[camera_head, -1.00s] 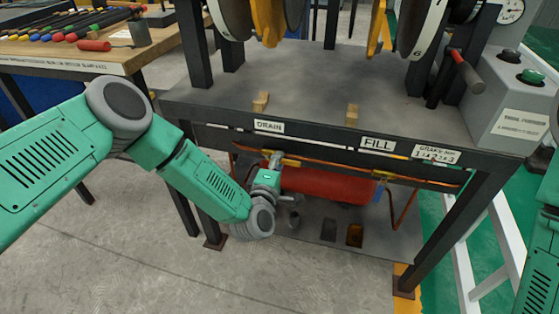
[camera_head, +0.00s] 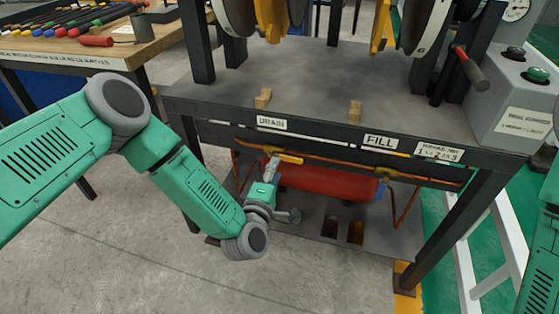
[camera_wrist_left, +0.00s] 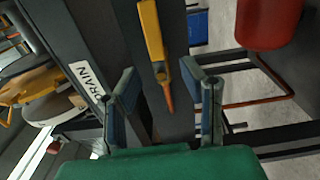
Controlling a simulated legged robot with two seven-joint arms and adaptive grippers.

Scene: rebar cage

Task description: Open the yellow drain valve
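The yellow drain valve handle (camera_head: 290,159) sits below the DRAIN label (camera_head: 271,123), under the front edge of the bench. In the left wrist view the yellow handle (camera_wrist_left: 152,35) is a long lever with an orange pipe running near its lower end. My left gripper (camera_head: 271,164) is just below and left of the handle in the head view. In the left wrist view my left gripper (camera_wrist_left: 160,76) is open, with its fingers on either side of the handle's line and nothing seen gripped. Whether a finger touches the handle is unclear. My right gripper is out of view.
A red tank (camera_head: 325,180) lies under the bench behind the pipe. A second yellow valve (camera_head: 385,175) is under the FILL label (camera_head: 380,142). The bench's front rail (camera_head: 330,140) runs above the valves. A control box (camera_head: 515,105) stands at the right.

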